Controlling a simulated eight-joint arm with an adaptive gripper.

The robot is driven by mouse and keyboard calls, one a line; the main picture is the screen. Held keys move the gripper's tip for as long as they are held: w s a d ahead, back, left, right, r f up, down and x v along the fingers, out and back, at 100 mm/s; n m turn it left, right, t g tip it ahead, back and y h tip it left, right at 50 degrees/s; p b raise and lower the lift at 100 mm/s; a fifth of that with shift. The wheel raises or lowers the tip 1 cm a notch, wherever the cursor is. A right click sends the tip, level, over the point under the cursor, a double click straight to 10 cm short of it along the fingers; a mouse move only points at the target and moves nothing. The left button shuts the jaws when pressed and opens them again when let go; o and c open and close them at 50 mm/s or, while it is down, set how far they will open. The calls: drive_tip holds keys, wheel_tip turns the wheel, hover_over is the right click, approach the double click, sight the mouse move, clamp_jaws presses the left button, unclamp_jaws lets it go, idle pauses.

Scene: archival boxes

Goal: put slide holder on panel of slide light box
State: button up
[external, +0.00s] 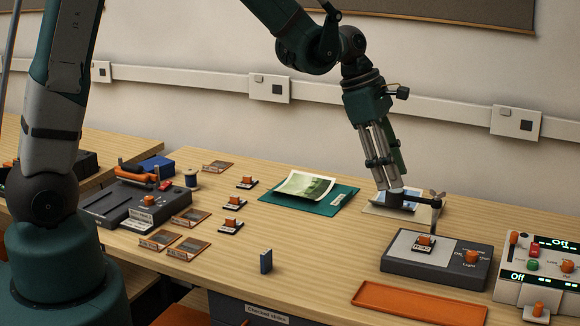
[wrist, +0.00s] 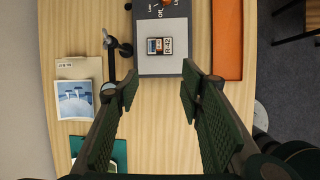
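The slide light box (external: 392,266) is a dark grey box with a pale panel (external: 403,245) on top and an orange knob at its right. A slide holder (external: 424,243) with an orange grip and an R-42 label sits on the panel. In the wrist view it lies flat (wrist: 158,46) on the light panel. My gripper (external: 385,188) is above the table, behind and left of the light box. In the wrist view my gripper (wrist: 160,76) has its fingers spread, with nothing between them, apart from the holder.
Several similar holders (external: 235,202) lie left of centre. A stand with a black arm (external: 436,203) rises behind the light box. An orange tray (external: 415,303) lies in front. A control unit (external: 540,275) stands right. A photo on a green folder (external: 335,195) lies behind.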

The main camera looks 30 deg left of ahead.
drive_tip(key=s+a+r+m+t, duration=0.15)
drive_tip(key=a+r, duration=0.25)
drive_tip(key=a, duration=0.4)
drive_tip(key=s+a+r+m+t+y, duration=0.1)
drive_tip(key=a+r+m, duration=0.25)
drive_tip(key=a, duration=0.35)
drive_tip(key=s+a+r+m+t, duration=0.1)
drive_tip(key=a+r+m, duration=0.1)
drive_tip(key=a+r, duration=0.45)
drive_tip(key=s+a+m+t+y, duration=0.1)
drive_tip(key=s+a+m, duration=0.4)
drive_tip(key=a, duration=0.6)
drive_tip(key=s+a+m+t+y, duration=0.2)
drive_tip(key=s+a+m, duration=0.3)
drive_tip(key=s+a, duration=0.4)
drive_tip(key=a, duration=0.3)
drive_tip(key=shift+s+r, duration=0.25)
drive_tip(key=shift+r, duration=0.15)
